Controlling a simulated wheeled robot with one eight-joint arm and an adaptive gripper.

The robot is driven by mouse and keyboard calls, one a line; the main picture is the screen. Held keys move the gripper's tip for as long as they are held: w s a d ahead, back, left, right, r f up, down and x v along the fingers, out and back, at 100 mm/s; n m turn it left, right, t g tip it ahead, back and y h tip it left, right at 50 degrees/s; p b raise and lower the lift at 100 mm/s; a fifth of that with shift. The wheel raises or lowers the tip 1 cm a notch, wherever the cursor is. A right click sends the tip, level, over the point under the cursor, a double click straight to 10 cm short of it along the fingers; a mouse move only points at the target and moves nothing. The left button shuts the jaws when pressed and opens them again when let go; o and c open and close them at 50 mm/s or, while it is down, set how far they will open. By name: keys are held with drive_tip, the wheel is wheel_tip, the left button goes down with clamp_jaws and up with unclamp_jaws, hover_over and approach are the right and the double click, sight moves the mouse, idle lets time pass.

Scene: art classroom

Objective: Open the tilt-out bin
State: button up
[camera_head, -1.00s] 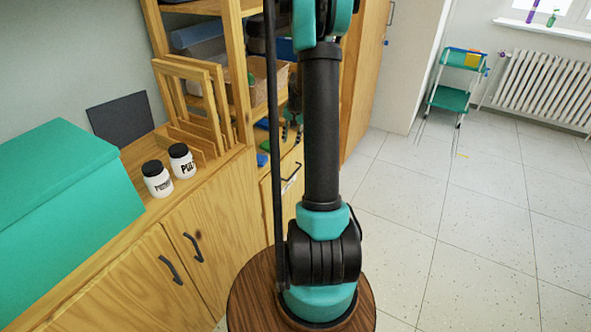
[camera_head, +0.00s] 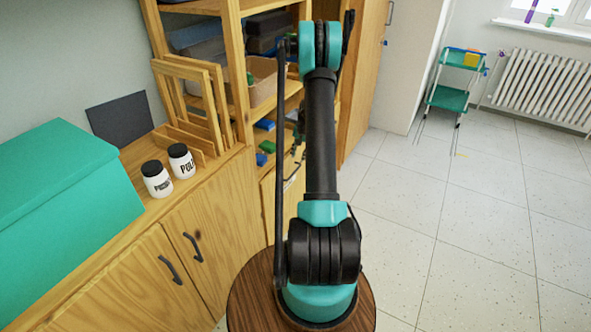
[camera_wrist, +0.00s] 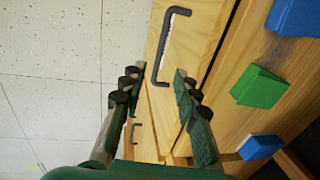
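The tilt-out bin appears to be the wooden front panel (camera_wrist: 204,38) with a black bar handle (camera_wrist: 168,48) in the wrist view. In the head view a sliver of this wooden front (camera_head: 268,205) shows low on the shelf unit, mostly hidden by my arm. My gripper (camera_wrist: 158,76) is open and empty. Its two fingers are spread, and the handle lies ahead of the gap between the fingertips, nearer the right one. I cannot tell whether a finger touches the panel. In the head view my gripper is largely hidden behind my arm.
Green (camera_wrist: 259,87) and blue (camera_wrist: 260,147) blocks sit on the shelf beside the panel. A second handle (camera_wrist: 132,134) shows lower in the wrist view. Two white jars (camera_head: 157,179) and a teal box (camera_head: 62,190) stand on the cabinet top at left.

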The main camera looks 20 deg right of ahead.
sight(295, 171)
drive_tip(key=f, duration=0.3)
drive_tip(key=w+f, duration=0.1)
drive_tip(key=f, duration=0.2)
drive_tip(key=a+f, duration=0.1)
drive_tip(key=f, duration=0.1)
drive_tip(key=shift+w+f, duration=0.15)
drive_tip(key=shift+f, duration=0.25)
clamp_jaws()
